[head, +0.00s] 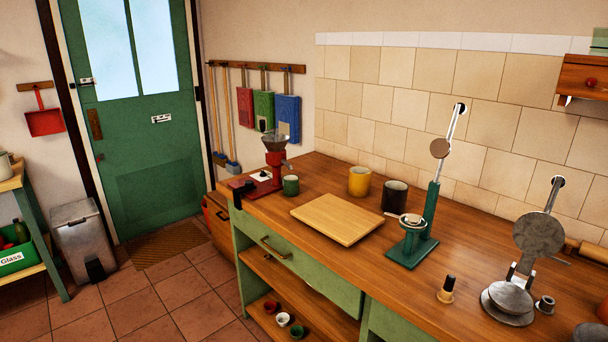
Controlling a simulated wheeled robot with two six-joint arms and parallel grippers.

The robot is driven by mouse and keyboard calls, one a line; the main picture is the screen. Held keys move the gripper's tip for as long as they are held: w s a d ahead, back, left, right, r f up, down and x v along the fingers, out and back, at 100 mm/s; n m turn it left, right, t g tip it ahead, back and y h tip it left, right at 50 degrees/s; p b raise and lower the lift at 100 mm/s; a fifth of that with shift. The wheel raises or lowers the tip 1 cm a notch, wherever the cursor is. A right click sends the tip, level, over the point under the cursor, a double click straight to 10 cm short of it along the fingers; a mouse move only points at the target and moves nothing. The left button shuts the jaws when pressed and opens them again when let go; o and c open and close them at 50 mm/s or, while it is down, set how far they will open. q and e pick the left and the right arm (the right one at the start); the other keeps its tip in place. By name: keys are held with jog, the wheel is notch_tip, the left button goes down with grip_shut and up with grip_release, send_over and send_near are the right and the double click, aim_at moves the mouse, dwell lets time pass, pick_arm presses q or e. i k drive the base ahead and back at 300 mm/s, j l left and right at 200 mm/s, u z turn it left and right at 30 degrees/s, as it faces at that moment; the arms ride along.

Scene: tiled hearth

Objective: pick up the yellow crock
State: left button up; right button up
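The yellow crock (359,182) stands upright on the wooden counter, towards the back near the tiled wall. It looks like an open-topped cylinder. A black crock (394,197) stands to its right, a small gap apart. A pale wooden board (338,219) lies flat on the counter in front of it. Neither of my grippers shows in the head view.
A red grinder (272,165) and a green cup (290,185) stand left of the board. A green lever press (420,225) stands right of the black crock. A grey round press (525,265) and a dark-topped tamper (446,289) are further right. The counter's front edge has drawers below.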

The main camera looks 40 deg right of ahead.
aim_at(359, 177)
jog(key=i+z, duration=0.2)
jog(key=i, duration=0.25)
jog(key=i+j+z, duration=0.25)
jog(key=i, duration=0.2)
jog(key=i+z, duration=0.2)
jog(key=i, duration=0.2)
jog(key=i+j+z, duration=0.25)
jog(key=i+j, duration=0.05)
jog(key=i, duration=0.1)
